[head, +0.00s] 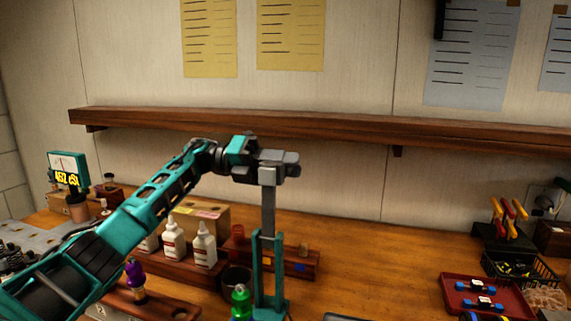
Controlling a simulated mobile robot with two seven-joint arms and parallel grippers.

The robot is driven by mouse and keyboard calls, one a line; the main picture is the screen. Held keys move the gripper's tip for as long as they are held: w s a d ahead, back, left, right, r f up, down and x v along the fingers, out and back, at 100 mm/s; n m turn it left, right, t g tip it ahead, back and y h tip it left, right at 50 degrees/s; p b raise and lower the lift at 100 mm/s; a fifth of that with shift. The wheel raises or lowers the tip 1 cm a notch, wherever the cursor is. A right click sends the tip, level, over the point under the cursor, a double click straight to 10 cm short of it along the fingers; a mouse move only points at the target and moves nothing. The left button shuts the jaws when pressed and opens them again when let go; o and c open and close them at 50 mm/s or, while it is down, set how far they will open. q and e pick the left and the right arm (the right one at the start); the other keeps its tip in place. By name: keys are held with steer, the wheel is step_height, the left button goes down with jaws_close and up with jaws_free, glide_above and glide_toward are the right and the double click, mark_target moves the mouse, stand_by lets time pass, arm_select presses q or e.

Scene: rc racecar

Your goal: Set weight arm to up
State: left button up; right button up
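A teal upright stand (278,270) is on the workbench, right of the white bottles. A grey bar (268,208) rises almost vertically from it; I take this to be the weight arm. My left gripper (278,165), on a teal and black arm from the left, is at the top of the bar. The grey blocks there overlap the gripper, so I cannot tell whether its fingers are closed on the bar or only beside it. My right gripper is not in view.
A wooden shelf (330,128) runs along the wall just above and behind the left gripper. White bottles (204,245) stand in a wooden rack to the left. A green bottle (241,300) is close to the stand. A red tray (484,294) lies at the right; the bench between is mostly clear.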

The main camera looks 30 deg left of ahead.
arm_select(q)
steer(key=shift+o, duration=1.4)
steer(key=shift+d+f, duration=0.1)
steer(key=shift+f, duration=0.75)
steer(key=b+v, duration=0.1)
steer(key=v, duration=1.2)
steer(key=shift+r, duration=0.4)
